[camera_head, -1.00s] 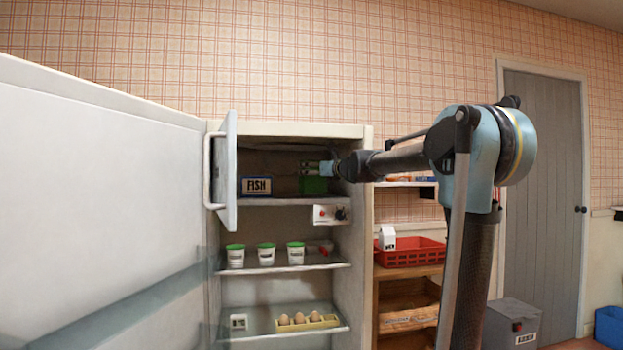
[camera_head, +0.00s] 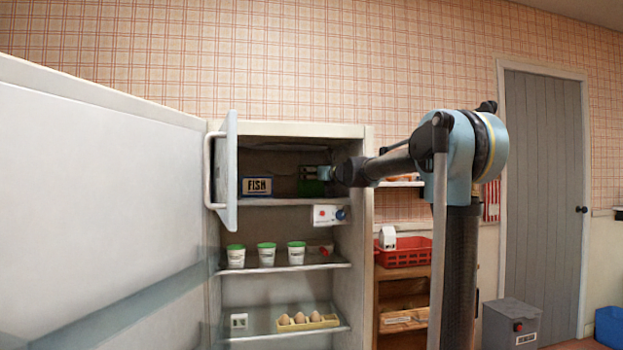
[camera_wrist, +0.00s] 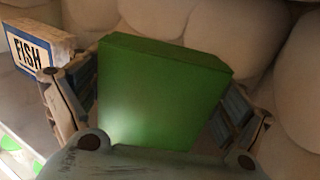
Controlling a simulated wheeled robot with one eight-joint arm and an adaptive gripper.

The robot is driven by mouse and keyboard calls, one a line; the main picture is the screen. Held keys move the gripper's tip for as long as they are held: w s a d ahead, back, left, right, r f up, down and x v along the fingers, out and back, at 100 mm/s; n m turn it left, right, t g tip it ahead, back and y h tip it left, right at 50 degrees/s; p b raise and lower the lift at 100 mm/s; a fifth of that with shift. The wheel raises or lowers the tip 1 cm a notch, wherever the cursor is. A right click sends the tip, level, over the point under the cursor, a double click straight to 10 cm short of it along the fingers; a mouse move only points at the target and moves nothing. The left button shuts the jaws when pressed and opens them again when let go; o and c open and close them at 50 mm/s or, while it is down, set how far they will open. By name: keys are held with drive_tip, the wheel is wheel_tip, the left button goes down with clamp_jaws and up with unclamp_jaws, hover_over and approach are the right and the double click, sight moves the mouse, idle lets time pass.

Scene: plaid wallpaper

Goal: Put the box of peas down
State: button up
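The box of peas is the plain green box (camera_wrist: 160,95) filling the middle of the wrist view; no label shows on the side facing me. My gripper (camera_wrist: 165,90) has a finger along each side of it, and the pads appear to press on it. In the head view my gripper (camera_head: 317,173) reaches into the freezer compartment (camera_head: 280,201) from the right, with the green box (camera_head: 312,188) low at its fingertips. The box is close to the compartment floor; I cannot tell whether it touches.
A FISH box (camera_head: 257,187) stands to the left in the compartment, also in the wrist view (camera_wrist: 35,50). Frosty walls bulge close behind and right of the box. The small freezer door (camera_head: 228,175) and large fridge door (camera_head: 95,210) are open. White tubs (camera_head: 266,256) stand on the shelf below.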

drive_tip(key=shift+o, duration=0.8)
drive_tip(key=shift+r, duration=0.1)
drive_tip(key=shift+v, duration=3.8)
drive_tip(key=s+d+f+n+g+h, duration=0.2)
drive_tip(key=s+d+f+n+g, duration=0.15)
drive_tip(key=s+f+n, duration=0.75)
drive_tip(key=s+d+f+n+g+h, duration=0.15)
drive_tip(key=s+f+n+g, duration=0.4)
drive_tip(key=s+f, duration=0.95)
drive_tip(key=s+d+f+n+g+h, duration=0.1)
drive_tip(key=s+d+f+n+h, duration=0.1)
drive_tip(key=s+d+f+n, duration=0.2)
drive_tip(key=s+d+f+n+g+h, duration=0.1)
drive_tip(key=s+d+f+n+h, duration=0.2)
drive_tip(key=s+d+f, duration=0.4)
drive_tip(key=s+d+f+n+h, duration=0.3)
drive_tip(key=s+d+f+n, duration=0.2)
drive_tip(key=s+f, duration=0.5)
wheel_tip(320, 180, down, 5)
drive_tip(key=shift+d+g, duration=0.4)
drive_tip(key=shift+d, duration=0.25)
